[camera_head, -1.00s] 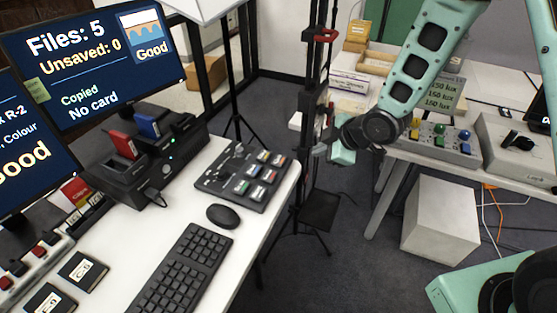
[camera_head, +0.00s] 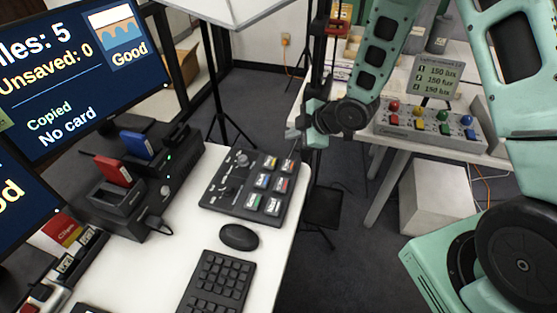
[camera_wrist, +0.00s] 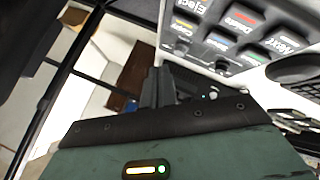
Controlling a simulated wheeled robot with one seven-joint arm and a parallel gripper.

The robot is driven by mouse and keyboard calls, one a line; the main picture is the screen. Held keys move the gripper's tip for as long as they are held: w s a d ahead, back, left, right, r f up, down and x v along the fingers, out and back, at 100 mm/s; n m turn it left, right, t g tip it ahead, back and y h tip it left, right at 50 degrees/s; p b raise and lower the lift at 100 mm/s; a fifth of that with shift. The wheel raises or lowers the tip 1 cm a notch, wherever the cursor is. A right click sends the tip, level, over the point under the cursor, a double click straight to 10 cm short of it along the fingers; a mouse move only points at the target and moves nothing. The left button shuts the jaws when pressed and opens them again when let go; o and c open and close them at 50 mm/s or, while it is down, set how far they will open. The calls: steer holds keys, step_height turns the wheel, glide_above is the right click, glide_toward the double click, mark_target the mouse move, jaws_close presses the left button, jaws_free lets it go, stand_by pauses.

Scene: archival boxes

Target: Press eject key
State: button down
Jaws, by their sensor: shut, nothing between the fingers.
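The black control panel (camera_head: 250,186) lies on the white desk, with a knob at its left and several keys with coloured, labelled caps. In the wrist view, a key labelled Eject (camera_wrist: 193,6) shows at the top edge, partly cut off, near a key with a yellow stripe (camera_wrist: 182,29). The labels are too small to read in the head view. My gripper (camera_head: 293,135) is shut and empty, near the panel's far right corner and apart from the keys. Its dark fingers show in the wrist view (camera_wrist: 158,86).
A black mouse (camera_head: 239,237) and keyboard (camera_head: 217,285) lie nearer on the desk. A card dock (camera_head: 150,190) with red and blue cards stands left of the panel. The monitor (camera_head: 80,75) reads "Copied, No card". A lamp stand (camera_head: 213,80) rises behind the desk.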

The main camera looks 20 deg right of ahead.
mark_target(292, 167)
steer(key=shift+f, duration=0.15)
step_height(292, 167, down, 8)
steer(key=b, duration=0.7)
steer(key=shift+f, duration=0.25)
stand_by(1.8)
steer(key=shift+f+b, duration=0.4)
steer(key=shift+b, duration=0.05)
steer(key=shift+f+b, duration=0.45)
steer(key=shift+f, duration=0.05)
stand_by(0.5)
steer(key=shift+s, duration=0.1)
steer(key=shift+r+p, duration=0.7)
steer(key=shift+r, duration=0.25)
